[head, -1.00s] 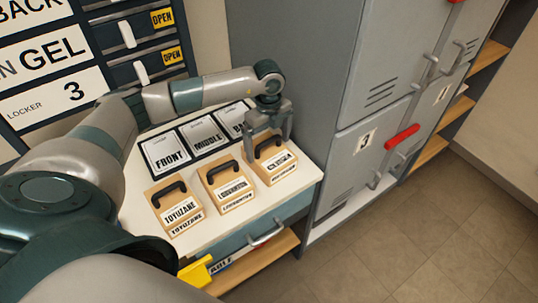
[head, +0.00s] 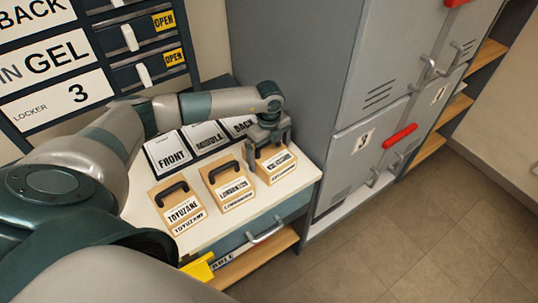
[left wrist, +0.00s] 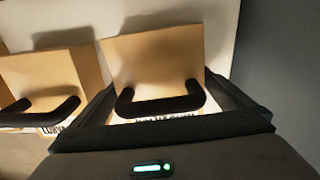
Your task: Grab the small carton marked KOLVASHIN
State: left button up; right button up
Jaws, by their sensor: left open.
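Three tan cartons with black handles stand in a row on the white top. The left one (head: 178,206) reads TOYUZANE. The middle one (head: 231,187) has a label too small to read surely. The right one (head: 276,166) has a label that is blurred and partly covered, so I cannot tell whether it says KOLVASHIN. My left gripper (head: 268,143) is open, low over the right carton with its fingers about the handle. In the left wrist view, this carton (left wrist: 155,62) and its black handle (left wrist: 160,104) lie between the spread fingers. My right gripper is not in view.
Cards marked FRONT (head: 167,150), MIDDLE (head: 204,136) and BACK lie behind the cartons. The grey locker (head: 345,175) with red handles stands close on the right. A drawer with a metal handle (head: 267,231) is below. The middle carton stands close beside the right one.

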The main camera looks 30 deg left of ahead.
aim_at(269, 151)
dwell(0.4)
pick_arm(q)
jog(key=c, duration=1)
jog(key=shift+r, duration=0.1)
jog(key=shift+r+b, duration=0.4)
jog(key=shift+r, duration=0.05)
notch_tip(269, 151, up, 2)
jog(key=shift+w+r+b, duration=0.1)
jog(key=shift+b, duration=0.6)
jog(key=shift+s+d+r+b, duration=0.4)
jog(key=shift+d+r+b, duration=0.25)
jog(key=shift+d+r, duration=0.95)
jog(key=shift+s+d+r+b, duration=0.4)
jog(key=shift+d+r+b, duration=0.45)
jog(key=shift+d, duration=1.4)
jog(key=shift+s+d+r+b, duration=0.45)
jog(key=shift+d+r, duration=1)
jog(key=shift+d, duration=0.45)
